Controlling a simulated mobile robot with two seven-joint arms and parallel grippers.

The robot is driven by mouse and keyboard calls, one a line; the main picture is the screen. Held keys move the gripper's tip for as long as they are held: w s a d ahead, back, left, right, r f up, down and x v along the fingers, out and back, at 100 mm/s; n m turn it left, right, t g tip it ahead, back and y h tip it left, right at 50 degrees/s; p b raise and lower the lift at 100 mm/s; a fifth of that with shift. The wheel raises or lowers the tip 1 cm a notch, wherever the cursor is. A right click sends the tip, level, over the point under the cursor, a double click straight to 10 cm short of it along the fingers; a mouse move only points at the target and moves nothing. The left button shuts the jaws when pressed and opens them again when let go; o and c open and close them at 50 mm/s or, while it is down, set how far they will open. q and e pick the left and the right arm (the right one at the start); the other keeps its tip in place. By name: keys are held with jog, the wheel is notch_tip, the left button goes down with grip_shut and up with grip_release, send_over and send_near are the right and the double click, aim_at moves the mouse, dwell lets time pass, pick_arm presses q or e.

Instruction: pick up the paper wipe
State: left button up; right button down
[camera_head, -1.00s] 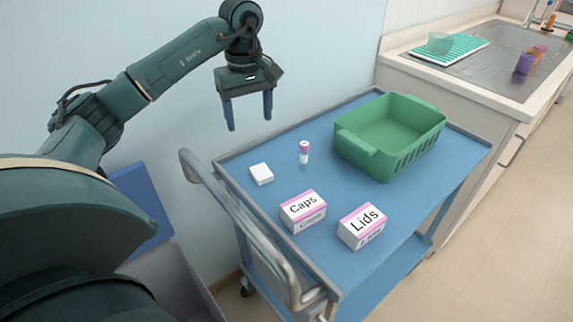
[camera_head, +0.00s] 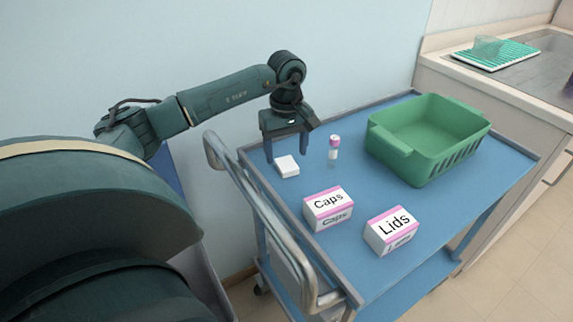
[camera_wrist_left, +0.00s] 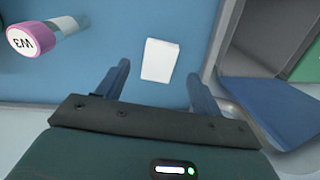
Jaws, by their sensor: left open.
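The paper wipe is a small white folded block (camera_head: 287,167) lying on the blue top of the cart, near its left end. In the left wrist view the paper wipe (camera_wrist_left: 160,60) lies ahead of the fingertips, between their lines and nearer the right finger. My left gripper (camera_head: 287,158) is open and empty, with its fingers pointing down close above and behind the wipe. In the left wrist view both fingers of the gripper (camera_wrist_left: 160,82) stand apart with nothing between them. My right gripper is not in view.
A tube with a pink cap (camera_head: 334,148) stands just right of the wipe. A Caps box (camera_head: 328,214) and a Lids box (camera_head: 391,238) sit nearer the front. A green basket (camera_head: 437,170) fills the right of the cart (camera_head: 355,255). A rail (camera_head: 250,205) runs along the left end.

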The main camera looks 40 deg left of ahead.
aim_at(287, 165)
pick_arm(q)
notch_tip(287, 165, down, 3)
jog(key=shift+d+f, duration=0.1)
jog(key=shift+f, duration=0.1)
jog(key=c, duration=1.1)
